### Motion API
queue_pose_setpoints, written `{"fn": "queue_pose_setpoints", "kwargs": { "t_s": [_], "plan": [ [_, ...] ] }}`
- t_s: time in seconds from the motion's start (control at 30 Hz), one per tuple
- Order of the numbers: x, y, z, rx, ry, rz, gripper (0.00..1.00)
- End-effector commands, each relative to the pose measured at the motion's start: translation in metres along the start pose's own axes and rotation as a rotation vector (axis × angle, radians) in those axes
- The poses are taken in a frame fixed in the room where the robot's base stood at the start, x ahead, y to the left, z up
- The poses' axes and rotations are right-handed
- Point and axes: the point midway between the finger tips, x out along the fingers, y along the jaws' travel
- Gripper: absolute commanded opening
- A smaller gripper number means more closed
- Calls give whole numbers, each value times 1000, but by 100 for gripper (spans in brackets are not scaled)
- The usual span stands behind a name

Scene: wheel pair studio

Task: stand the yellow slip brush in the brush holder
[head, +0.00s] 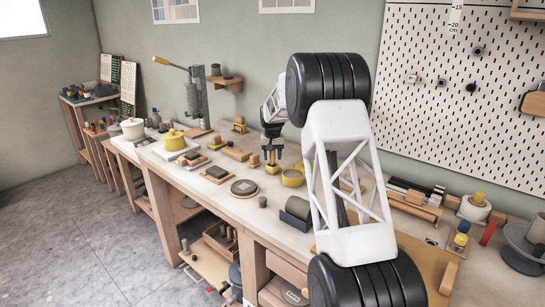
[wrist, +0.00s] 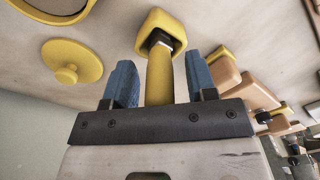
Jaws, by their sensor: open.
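The yellow slip brush (wrist: 160,78) shows in the wrist view as a yellow handle between my fingers. Its far end, with a pale and dark band, sits in the opening of a yellow, square-rimmed brush holder (wrist: 180,28). The brush looks upright, in line with my gripper; its bristles are hidden. My gripper (wrist: 142,82) has two blue fingers, open on either side of the handle with gaps visible. In the head view my gripper (head: 272,155) points down just above the yellow holder (head: 272,168) on the bench; the brush is hard to make out there.
A yellow bowl (head: 292,178) stands just right of the holder. A yellow round lid (wrist: 72,62) lies near it in the wrist view. Wooden blocks (head: 237,153) lie left of the gripper, and a round dark disc (head: 244,188) lies in front. The bench's front strip is partly clear.

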Motion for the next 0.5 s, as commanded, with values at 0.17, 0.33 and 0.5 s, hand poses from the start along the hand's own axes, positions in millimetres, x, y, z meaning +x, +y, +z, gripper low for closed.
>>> {"fn": "queue_pose_setpoints", "kwargs": {
  "t_s": [0.17,0.33,0.5],
  "plan": [
    [-12,0,0,0,2,0,52],
    [-32,0,0,0,1,0,52],
    [-59,0,0,0,2,0,52]
  ]
}}
